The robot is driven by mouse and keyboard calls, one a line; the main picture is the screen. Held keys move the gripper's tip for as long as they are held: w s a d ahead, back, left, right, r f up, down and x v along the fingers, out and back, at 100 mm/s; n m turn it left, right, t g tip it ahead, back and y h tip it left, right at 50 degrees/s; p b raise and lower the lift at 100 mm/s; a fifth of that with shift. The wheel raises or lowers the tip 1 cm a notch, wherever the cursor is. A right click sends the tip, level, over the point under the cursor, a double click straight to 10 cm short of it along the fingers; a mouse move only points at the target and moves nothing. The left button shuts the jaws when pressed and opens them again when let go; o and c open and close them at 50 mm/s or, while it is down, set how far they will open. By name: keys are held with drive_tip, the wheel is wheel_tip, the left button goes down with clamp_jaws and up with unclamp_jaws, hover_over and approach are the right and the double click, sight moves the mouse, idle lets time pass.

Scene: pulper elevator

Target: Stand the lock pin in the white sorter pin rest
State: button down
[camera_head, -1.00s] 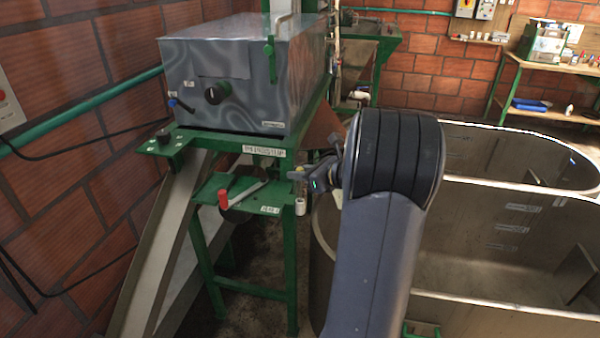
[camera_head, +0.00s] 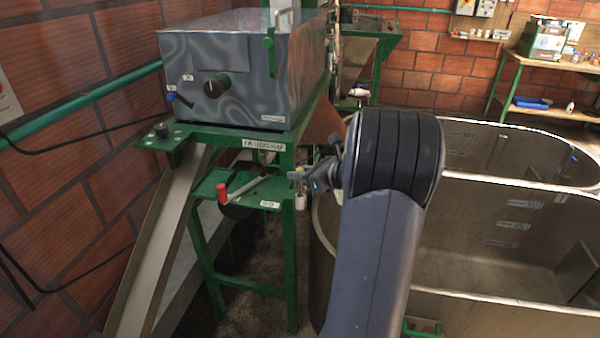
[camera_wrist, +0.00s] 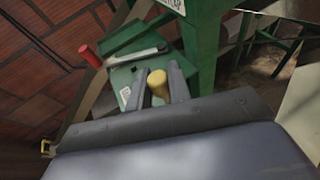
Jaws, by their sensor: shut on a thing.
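My gripper (camera_head: 305,180) is shut on the lock pin, whose yellow end (camera_head: 298,174) shows at the fingertips beside the green frame. In the wrist view the yellow end (camera_wrist: 158,83) stands between the two grey fingers of my gripper (camera_wrist: 160,86). The white sorter pin rest (camera_head: 300,202) looks like a small white cylinder by the green leg, just below my gripper. I cannot tell whether the pin's lower part touches or enters it. The rest is hidden in the wrist view.
A green shelf (camera_head: 240,190) with a red-handled lever (camera_head: 222,193) stands left of my gripper. The grey machine housing (camera_head: 240,75) sits above on the green frame. A large metal tank (camera_head: 480,240) lies to the right. A brick wall closes the left side.

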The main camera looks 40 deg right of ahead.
sight(300, 197)
drive_tip(key=shift+f+b, duration=1.2)
drive_tip(key=shift+f, duration=0.4)
drive_tip(key=c, duration=1.2)
unclamp_jaws()
drive_tip(key=shift+c, duration=0.2)
drive_tip(key=shift+r, duration=0.1)
drive_tip(key=v, duration=1)
drive_tip(key=shift+s+b, duration=0.3)
drive_tip(key=shift+s, duration=0.05)
drive_tip(key=shift+w, duration=0.15)
drive_tip(key=x, duration=1)
drive_tip(key=shift+w+p, duration=0.25)
drive_tip(key=shift+p, duration=0.15)
drive_tip(key=shift+r+p, duration=0.45)
drive_tip(key=shift+r, duration=0.1)
